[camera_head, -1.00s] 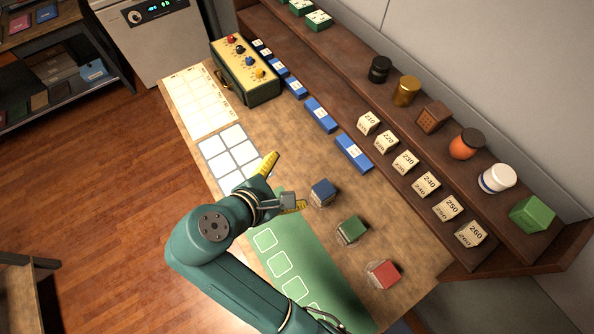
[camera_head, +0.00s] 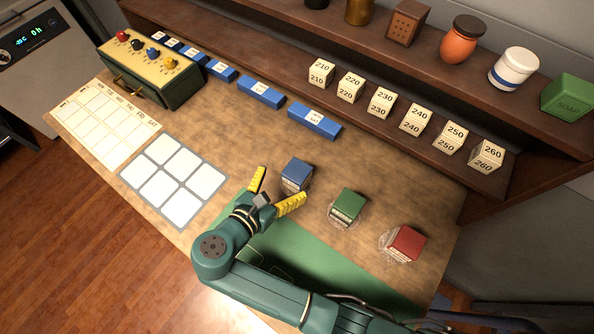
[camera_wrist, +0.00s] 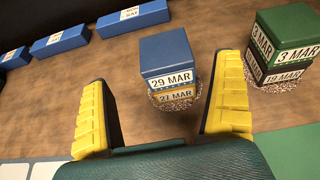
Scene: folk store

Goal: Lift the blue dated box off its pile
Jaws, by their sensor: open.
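The blue dated box (camera_head: 297,171) sits on top of a short pile on the wooden counter. In the wrist view the blue box (camera_wrist: 166,55) reads "29 MAR". A box reading "27 MAR" (camera_wrist: 175,95) lies under it, on a round speckled base. My gripper (camera_head: 278,187) has yellow ridged fingers and is open and empty. In the wrist view its fingers (camera_wrist: 163,115) stand wide apart, to the left and right of the pile, with the pile ahead between them. Neither finger appears to touch a box.
A green-topped pile (camera_head: 346,206) and a red-topped pile (camera_head: 405,244) stand to the right. A green mat (camera_head: 320,268) lies under my arm. A white-squared grid (camera_head: 173,180) lies to the left. Long blue blocks (camera_head: 314,121) line the shelf foot behind.

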